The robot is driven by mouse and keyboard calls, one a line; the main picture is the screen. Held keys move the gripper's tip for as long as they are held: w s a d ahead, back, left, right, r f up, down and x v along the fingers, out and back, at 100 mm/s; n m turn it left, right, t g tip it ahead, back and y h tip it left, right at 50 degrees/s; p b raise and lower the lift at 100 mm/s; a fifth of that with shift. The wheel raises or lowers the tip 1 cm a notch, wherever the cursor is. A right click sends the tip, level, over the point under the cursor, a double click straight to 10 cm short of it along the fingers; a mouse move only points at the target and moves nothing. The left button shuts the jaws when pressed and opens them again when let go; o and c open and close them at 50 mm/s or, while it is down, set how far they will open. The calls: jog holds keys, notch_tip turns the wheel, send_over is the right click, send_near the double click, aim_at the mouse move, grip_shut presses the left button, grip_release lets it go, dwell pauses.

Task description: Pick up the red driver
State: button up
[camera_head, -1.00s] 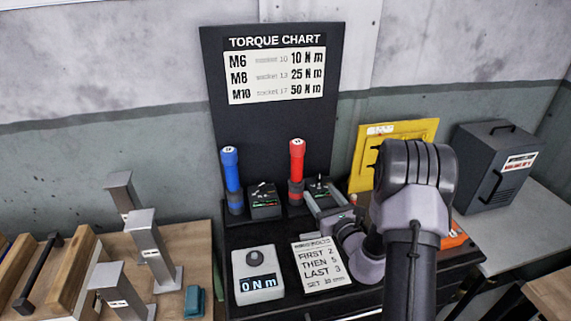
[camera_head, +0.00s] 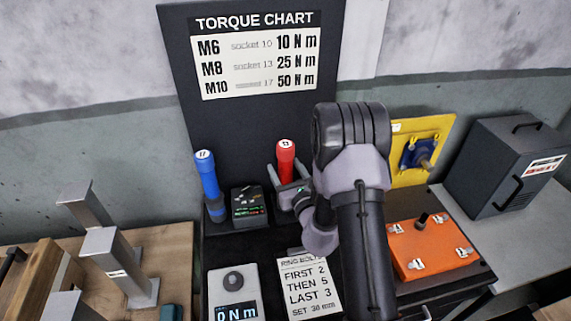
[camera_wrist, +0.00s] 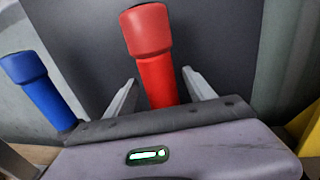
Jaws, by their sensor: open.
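The red driver (camera_head: 286,162) stands upright on the black bench, in front of the torque chart board. My gripper (camera_head: 289,174) is at the driver, with a finger on each side of its red shaft. In the wrist view the red driver (camera_wrist: 153,60) rises between the two open fingers of my gripper (camera_wrist: 160,90), with a gap visible on both sides. The driver's lower part is hidden behind my gripper. A blue driver (camera_head: 207,177) stands upright to the left; it also shows in the wrist view (camera_wrist: 38,90).
A small black charger (camera_head: 249,205) stands between the drivers. A 0 Nm display box (camera_head: 234,290) and a ring bolts card (camera_head: 308,288) lie in front. An orange box (camera_head: 433,248) and yellow panel (camera_head: 428,150) are at right. Metal posts (camera_head: 115,260) stand at left.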

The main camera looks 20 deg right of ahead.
jog(key=shift+s, duration=0.1)
jog(key=shift+c, duration=1.1)
grip_shut()
